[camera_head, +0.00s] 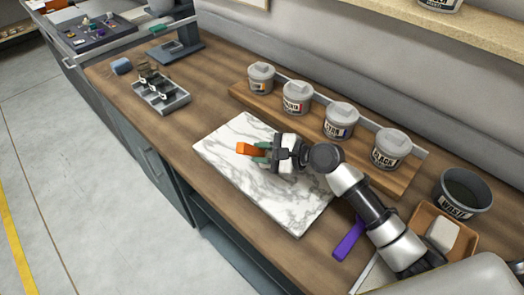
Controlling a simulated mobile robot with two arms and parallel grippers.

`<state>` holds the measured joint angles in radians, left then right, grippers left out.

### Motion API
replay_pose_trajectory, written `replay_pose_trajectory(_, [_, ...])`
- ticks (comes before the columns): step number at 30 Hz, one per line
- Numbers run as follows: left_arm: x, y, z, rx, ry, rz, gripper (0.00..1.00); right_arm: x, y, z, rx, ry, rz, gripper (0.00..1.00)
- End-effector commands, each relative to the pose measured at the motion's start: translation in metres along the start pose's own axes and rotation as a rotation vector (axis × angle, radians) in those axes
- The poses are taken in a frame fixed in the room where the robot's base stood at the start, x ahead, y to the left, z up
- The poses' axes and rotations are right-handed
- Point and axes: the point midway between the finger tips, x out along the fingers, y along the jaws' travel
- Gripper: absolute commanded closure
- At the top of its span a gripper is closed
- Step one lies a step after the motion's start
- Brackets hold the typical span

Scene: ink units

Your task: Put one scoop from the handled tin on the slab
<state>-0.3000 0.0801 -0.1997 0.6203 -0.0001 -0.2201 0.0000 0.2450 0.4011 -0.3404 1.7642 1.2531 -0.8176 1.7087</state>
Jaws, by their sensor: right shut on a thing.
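The white marble slab (232,178) lies on the wooden bench. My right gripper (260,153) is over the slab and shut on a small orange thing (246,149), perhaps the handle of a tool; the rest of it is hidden. I cannot tell whether it touches the slab. I cannot tell which is the handled one. My left gripper is not in view.
A purple-handled tool (348,240) lies near my right arm.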

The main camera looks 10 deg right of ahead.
Motion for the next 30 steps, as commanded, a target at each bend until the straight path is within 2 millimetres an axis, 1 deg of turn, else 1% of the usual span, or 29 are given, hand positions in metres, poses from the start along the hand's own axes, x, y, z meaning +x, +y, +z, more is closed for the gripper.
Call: replay_pose_trajectory(30, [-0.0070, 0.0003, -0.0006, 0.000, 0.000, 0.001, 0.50, 0.0002, 0.0013, -0.0009, 0.003, 0.002, 0.003, 1.00])
